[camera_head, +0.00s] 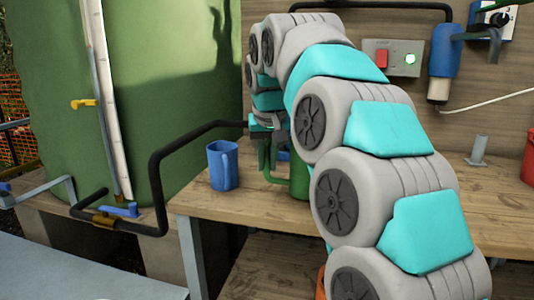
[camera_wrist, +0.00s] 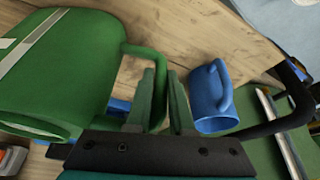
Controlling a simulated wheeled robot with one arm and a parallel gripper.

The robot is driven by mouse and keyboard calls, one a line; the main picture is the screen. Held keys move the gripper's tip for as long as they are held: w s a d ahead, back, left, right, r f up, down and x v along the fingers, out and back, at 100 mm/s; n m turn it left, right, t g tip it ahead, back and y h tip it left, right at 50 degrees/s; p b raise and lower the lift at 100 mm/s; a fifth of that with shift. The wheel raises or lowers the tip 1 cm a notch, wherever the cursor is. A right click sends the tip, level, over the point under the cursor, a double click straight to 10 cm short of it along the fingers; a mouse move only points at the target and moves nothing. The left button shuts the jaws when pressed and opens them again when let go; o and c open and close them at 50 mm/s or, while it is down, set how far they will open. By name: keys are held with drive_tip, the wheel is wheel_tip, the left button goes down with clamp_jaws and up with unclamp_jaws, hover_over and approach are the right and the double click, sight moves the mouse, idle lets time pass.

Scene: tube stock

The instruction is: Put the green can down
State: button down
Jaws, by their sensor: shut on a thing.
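The green can (camera_head: 299,178) is at the middle of the workbench in the head view, largely hidden behind my arm. In the wrist view the green can (camera_wrist: 60,70) fills the left side, tilted in the picture, with a pale stripe and a loop handle. My gripper (camera_wrist: 164,90) has its two green fingers closed on that handle. In the head view my gripper (camera_head: 268,150) is just left of the can. I cannot tell whether the can's base touches the bench top.
A blue mug (camera_head: 222,166) stands left of the can on the wooden bench (camera_head: 475,200); it also shows in the wrist view (camera_wrist: 211,98). A black pipe (camera_head: 158,180) and large green tank (camera_head: 190,100) are at left. Bare bench lies right of my arm, near a grey stand (camera_head: 479,150).

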drive_tip(key=shift+f, duration=0.35)
drive_tip(key=c, duration=0.8)
unclamp_jaws()
